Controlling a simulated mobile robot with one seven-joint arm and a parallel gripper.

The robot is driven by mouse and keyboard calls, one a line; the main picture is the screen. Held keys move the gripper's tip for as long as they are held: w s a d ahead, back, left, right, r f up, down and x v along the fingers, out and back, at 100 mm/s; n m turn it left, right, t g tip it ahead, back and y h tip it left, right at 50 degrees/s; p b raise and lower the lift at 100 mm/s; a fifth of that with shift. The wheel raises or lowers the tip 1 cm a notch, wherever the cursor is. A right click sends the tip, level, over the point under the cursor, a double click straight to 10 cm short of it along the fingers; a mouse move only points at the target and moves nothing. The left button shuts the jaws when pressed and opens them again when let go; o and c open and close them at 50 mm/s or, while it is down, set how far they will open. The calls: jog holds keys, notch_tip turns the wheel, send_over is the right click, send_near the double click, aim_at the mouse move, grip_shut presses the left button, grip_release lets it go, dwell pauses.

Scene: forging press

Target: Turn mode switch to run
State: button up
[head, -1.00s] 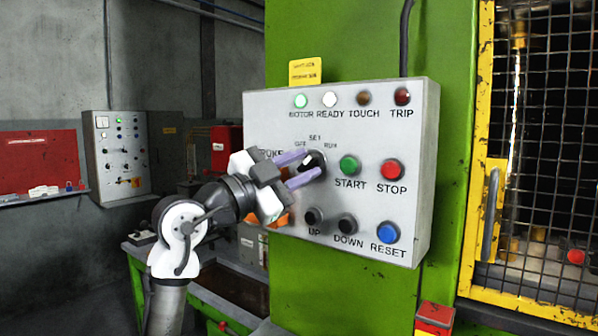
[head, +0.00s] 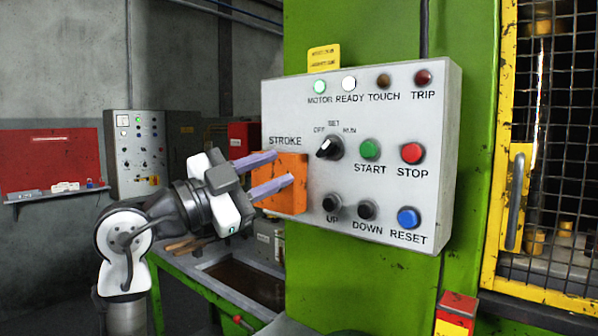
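The mode switch (head: 330,148) is a black rotary knob with a white mark, below the labels OFF, SET and RUN on the grey control panel (head: 300,228). It is fully in view, but I cannot tell for certain which label its mark points to. My gripper (head: 283,167) is left of the switch, apart from it. Its two purple fingers are spread with nothing between them, in front of the orange STROKE block (head: 288,197) in the picture.
A green START button (head: 370,150) and red STOP button (head: 411,153) lie right of the switch. Black UP (head: 331,203) and DOWN (head: 366,210) buttons and a blue RESET button (head: 408,218) are below. A yellow mesh guard (head: 515,190) stands at right.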

jog(key=v, duration=0.4)
jog(key=shift+a+b, duration=0.1)
jog(key=shift+b, duration=0.25)
